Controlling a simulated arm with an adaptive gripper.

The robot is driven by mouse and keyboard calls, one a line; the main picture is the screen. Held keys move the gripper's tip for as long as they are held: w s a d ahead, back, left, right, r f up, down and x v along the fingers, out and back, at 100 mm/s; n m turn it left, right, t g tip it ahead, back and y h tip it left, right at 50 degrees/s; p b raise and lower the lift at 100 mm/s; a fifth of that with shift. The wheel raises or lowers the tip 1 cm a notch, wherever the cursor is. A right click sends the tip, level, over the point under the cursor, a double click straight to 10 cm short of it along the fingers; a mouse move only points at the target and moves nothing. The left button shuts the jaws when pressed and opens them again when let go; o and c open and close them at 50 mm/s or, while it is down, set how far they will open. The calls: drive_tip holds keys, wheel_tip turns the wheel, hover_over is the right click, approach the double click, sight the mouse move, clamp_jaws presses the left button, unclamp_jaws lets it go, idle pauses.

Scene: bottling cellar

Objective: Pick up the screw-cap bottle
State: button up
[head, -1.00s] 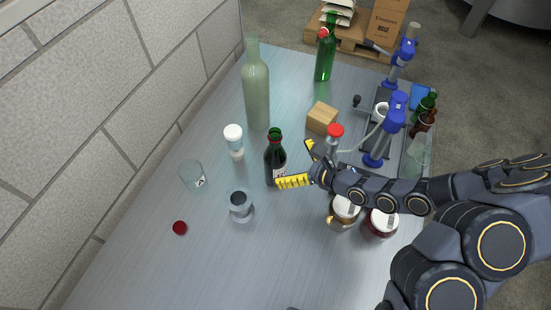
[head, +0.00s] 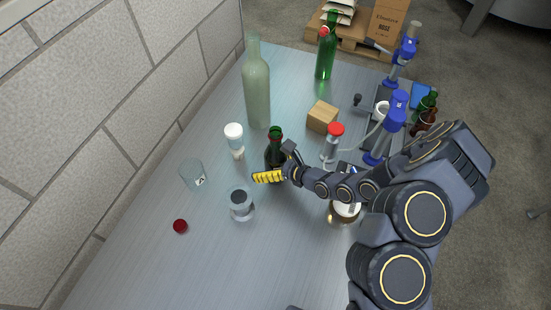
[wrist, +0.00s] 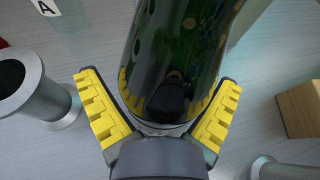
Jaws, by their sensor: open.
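The bottle between my fingers is dark green glass (head: 273,150), standing upright near the middle of the table. I take it as the screw-cap bottle; its cap cannot be made out clearly. My gripper (head: 272,163) is open, with its yellow-padded fingers reaching around the bottle from the right. In the wrist view the green bottle (wrist: 180,50) fills the space between the fingers of my gripper (wrist: 160,85), one pad on each side, close to the glass. Whether the pads touch it I cannot tell. The lower part of the bottle is hidden by my gripper in the head view.
A tall frosted bottle (head: 257,95) and wooden block (head: 322,117) stand behind. A red-capped bottle (head: 333,143) is to the right.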

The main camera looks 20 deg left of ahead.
sight(275, 156)
drive_tip(key=c, duration=1.3)
drive_tip(key=shift+w, duration=0.1)
drive_tip(key=shift+r, duration=0.15)
drive_tip(key=shift+r, duration=4.85)
